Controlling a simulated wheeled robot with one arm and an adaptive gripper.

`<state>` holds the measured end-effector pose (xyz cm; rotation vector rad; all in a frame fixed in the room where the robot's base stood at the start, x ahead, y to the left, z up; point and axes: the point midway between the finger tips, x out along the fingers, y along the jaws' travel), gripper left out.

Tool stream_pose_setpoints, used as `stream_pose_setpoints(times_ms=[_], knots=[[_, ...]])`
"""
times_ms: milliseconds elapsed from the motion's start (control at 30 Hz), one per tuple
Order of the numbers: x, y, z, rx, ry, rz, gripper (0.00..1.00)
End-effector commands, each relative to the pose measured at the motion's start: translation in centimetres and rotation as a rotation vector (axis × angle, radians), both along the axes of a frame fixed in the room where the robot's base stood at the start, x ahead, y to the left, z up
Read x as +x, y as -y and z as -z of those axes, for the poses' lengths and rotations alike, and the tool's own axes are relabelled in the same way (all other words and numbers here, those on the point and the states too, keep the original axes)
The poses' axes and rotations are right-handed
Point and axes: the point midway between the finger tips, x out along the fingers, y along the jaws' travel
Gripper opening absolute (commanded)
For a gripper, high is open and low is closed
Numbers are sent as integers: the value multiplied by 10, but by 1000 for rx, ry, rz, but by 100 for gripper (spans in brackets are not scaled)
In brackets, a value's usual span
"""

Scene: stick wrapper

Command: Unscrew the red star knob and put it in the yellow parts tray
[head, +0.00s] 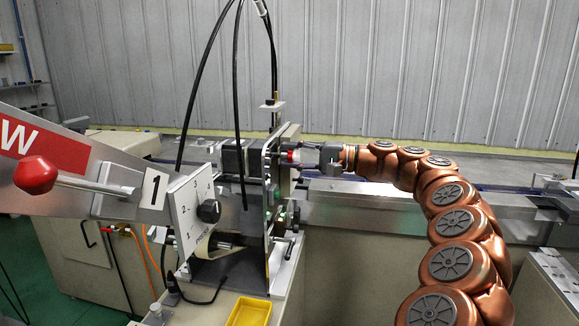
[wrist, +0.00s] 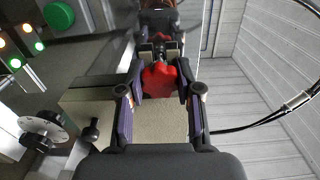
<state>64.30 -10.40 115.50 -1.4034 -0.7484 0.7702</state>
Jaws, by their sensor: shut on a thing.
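The red star knob (wrist: 160,80) sits between my gripper's fingers in the wrist view. It shows small and red at the upright plate of the machine in the head view (head: 291,156). My gripper (wrist: 160,92) is shut on it, with a finger on each side; in the head view my gripper (head: 305,151) reaches the knob from the right. Whether the knob is still on its thread I cannot tell. The yellow parts tray (head: 248,312) is at the bottom of the head view, on the pale bench below the machine, and its visible inside looks empty.
The machine's upright metal plate (head: 268,200) stands left of my gripper. A lever with a red ball (head: 36,175) and a dial plate (head: 190,210) are at the left. Black cables (head: 240,100) hang above the machine. A metal rail (head: 350,190) runs below my arm.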

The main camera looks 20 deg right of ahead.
Motion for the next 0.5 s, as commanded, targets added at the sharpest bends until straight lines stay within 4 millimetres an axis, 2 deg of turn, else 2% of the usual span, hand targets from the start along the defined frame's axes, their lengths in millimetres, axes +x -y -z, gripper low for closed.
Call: stream_pose_setpoints(times_ms=[33,500], knots=[[0,-2,5,-16,23,-3,1],[1,-2,5,-172,256,-2,1]])
